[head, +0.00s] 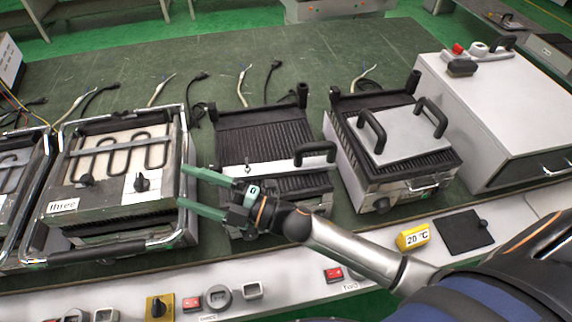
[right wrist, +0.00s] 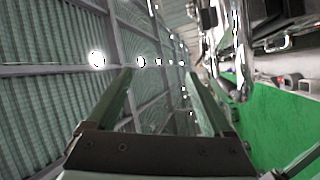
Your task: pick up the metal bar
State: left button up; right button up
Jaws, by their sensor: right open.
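A pale metal bar (head: 268,167) lies across the ridged plate of the middle grill (head: 262,133). A black handle (head: 316,152) stands at its right end. My right gripper (head: 183,186) is open and empty, with its two green fingers pointing left. It is in front of the middle grill, left of and nearer than the bar, with its tips close to the chrome frame of the unit labelled three. In the right wrist view the open fingers (right wrist: 160,75) have nothing between them, and the bar cannot be made out. My left gripper is not in view.
The unit labelled three (head: 95,195), with a chrome frame and heating coil, stands left. A grill with a two-handled metal plate (head: 398,130) stands right, beside a large white box (head: 500,120). Loose cables lie behind. Switches and a yellow block (head: 412,237) line the front edge.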

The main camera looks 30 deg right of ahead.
jog(key=s+a+r+n+g+y, duration=0.25)
jog(key=a+n+g, duration=0.25)
jog(key=n+g, duration=0.5)
jog(key=n+g+h+b, duration=0.2)
jog(key=n+g+h, duration=0.1)
jog(key=n+h, duration=1.45)
send_over(289, 165)
jog(key=shift+h, duration=0.3)
jog(key=f, duration=0.9)
jog(key=shift+s+d+f, duration=0.1)
jog(key=shift+s+f, duration=0.1)
jog(key=shift+f, duration=0.15)
jog(key=shift+w+f+p, duration=0.2)
jog(key=shift+f+p, duration=0.35)
jog(key=shift+f, duration=2.4)
grip_shut()
jog(key=shift+r, duration=0.1)
